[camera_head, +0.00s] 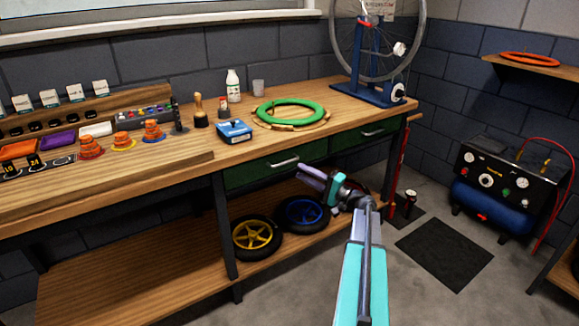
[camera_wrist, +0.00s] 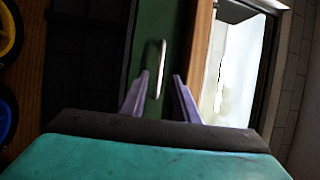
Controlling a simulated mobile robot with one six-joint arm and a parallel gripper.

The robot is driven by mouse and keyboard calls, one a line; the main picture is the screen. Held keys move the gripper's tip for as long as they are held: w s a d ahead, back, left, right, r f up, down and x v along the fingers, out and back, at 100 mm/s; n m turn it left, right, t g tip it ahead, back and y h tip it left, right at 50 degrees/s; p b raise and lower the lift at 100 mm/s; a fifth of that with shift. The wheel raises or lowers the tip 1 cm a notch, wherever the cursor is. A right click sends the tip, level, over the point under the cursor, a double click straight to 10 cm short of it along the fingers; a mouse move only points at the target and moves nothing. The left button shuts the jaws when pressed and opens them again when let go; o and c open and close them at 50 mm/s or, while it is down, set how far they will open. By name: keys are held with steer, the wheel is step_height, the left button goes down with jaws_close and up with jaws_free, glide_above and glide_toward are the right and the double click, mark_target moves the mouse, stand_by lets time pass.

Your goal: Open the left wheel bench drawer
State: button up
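The left wheel bench drawer (camera_head: 250,174) has a green front and looks flush under the bench top. Its pale bar handle (camera_head: 284,162) is in view near the drawer's top edge. My gripper (camera_head: 302,173) is close to the right end of this handle, in front of the bench. In the wrist view, the green drawer front (camera_wrist: 173,30) runs up the picture and the handle (camera_wrist: 160,62) shows between the two purple fingers (camera_wrist: 161,75). The fingers stand apart, with nothing gripped. Whether they reach around the handle or stop short is unclear.
A second green drawer with a handle (camera_head: 373,132) is to the right. The wooden bench top (camera_head: 185,170) overhangs the drawers. A yellow-rimmed wheel (camera_head: 255,236) and a blue-rimmed wheel (camera_head: 304,213) lie on the lower shelf (camera_head: 130,280). Open floor (camera_head: 405,290) is in front.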

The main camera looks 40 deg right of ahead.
mark_target(290, 165)
steer(key=shift+x, duration=3.55)
steer(key=shift+f, duration=0.1)
jaws_close()
